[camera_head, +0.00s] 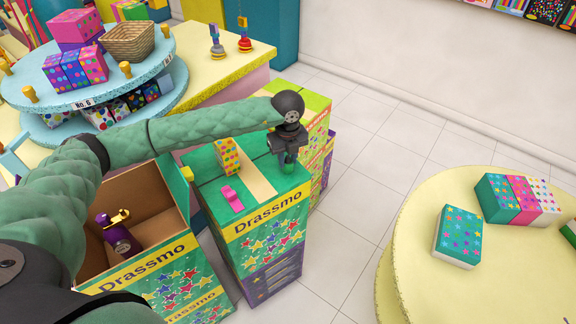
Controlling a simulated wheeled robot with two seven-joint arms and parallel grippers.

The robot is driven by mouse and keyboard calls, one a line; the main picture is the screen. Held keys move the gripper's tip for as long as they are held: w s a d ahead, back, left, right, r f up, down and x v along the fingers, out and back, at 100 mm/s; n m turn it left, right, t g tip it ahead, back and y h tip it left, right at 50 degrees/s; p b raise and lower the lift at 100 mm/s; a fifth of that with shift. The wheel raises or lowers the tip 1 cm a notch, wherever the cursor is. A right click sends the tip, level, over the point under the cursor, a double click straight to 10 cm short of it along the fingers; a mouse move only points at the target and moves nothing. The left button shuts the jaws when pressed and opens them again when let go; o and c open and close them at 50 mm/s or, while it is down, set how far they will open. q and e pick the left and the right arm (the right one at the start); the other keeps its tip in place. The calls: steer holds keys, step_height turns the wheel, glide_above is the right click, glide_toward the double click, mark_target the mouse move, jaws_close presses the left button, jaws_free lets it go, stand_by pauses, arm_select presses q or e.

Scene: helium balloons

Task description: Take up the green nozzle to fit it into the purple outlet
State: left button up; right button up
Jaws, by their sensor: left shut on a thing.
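My left gripper (287,160) points down over the right part of the top of a green Drassmo box (262,240). It is shut on a small green thing, which I take to be the green nozzle (288,167); the fingers hide much of it. I cannot tell whether it still touches the box top. My right gripper is not in view.
A pink piece (232,198) and a yellow dotted box (227,156) sit on the same box top, left of the gripper. A round yellow table (425,285) with patterned boxes (458,236) stands at the right. Tiled floor between is clear.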

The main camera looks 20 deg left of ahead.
mark_target(288, 156)
arm_select(q)
steer(key=shift+r, duration=0.8)
steer(key=o, duration=0.3)
steer(key=c, duration=0.3)
steer(key=shift+r+p, duration=0.55)
steer(key=shift+r, duration=1.45)
